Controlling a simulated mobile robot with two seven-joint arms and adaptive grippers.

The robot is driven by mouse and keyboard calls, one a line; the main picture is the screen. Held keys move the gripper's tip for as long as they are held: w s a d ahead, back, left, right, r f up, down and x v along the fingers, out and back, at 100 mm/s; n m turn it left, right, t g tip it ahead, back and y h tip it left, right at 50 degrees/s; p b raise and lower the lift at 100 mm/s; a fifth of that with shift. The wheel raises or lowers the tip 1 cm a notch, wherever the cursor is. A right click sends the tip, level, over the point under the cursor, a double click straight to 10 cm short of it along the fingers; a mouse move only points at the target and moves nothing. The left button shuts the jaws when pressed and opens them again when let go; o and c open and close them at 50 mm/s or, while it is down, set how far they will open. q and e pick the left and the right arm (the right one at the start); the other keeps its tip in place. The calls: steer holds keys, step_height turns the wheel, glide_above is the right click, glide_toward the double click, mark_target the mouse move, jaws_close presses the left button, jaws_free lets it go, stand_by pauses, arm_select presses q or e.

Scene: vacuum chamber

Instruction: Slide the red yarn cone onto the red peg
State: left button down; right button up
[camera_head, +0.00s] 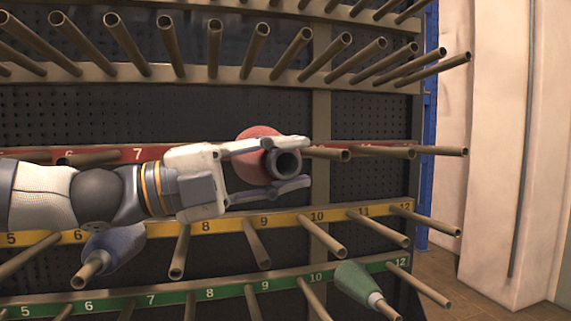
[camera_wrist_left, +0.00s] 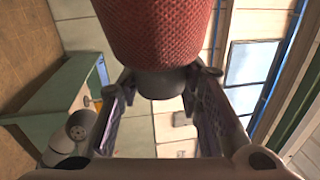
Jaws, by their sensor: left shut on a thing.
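The red yarn cone (camera_head: 253,172) is held in front of the red rail (camera_head: 180,152), its dark hollow core end (camera_head: 287,163) facing my head camera. My left gripper (camera_head: 302,163) is shut on this core, one finger above and one below. The left wrist view shows the textured red cone (camera_wrist_left: 160,35) and its dark core (camera_wrist_left: 162,84) between the fingers. Brown pegs stick out from the red rail, such as one right of the cone (camera_head: 330,153). No peg shows through the core; the gripper and cone hide the rail behind them. My right gripper is not in view.
A yellow rail (camera_head: 285,220) and a green rail (camera_head: 230,292) below carry more pegs. A blue cone (camera_head: 115,247) sits on a yellow-rail peg and a green cone (camera_head: 355,284) on a green-rail peg. Bare pegs (camera_head: 255,42) stick out above.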

arm_select(q)
steer(key=shift+w+a+f+b, duration=0.15)
steer(key=shift+w+a, duration=0.25)
steer(key=shift+w, duration=0.75)
steer(key=shift+w+a+r+b, duration=0.1)
steer(key=shift+w+a+b, duration=0.2)
steer(key=shift+w, duration=0.85)
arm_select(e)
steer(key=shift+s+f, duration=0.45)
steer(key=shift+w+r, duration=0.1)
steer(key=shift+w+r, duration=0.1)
arm_select(q)
steer(key=shift+p, duration=0.3)
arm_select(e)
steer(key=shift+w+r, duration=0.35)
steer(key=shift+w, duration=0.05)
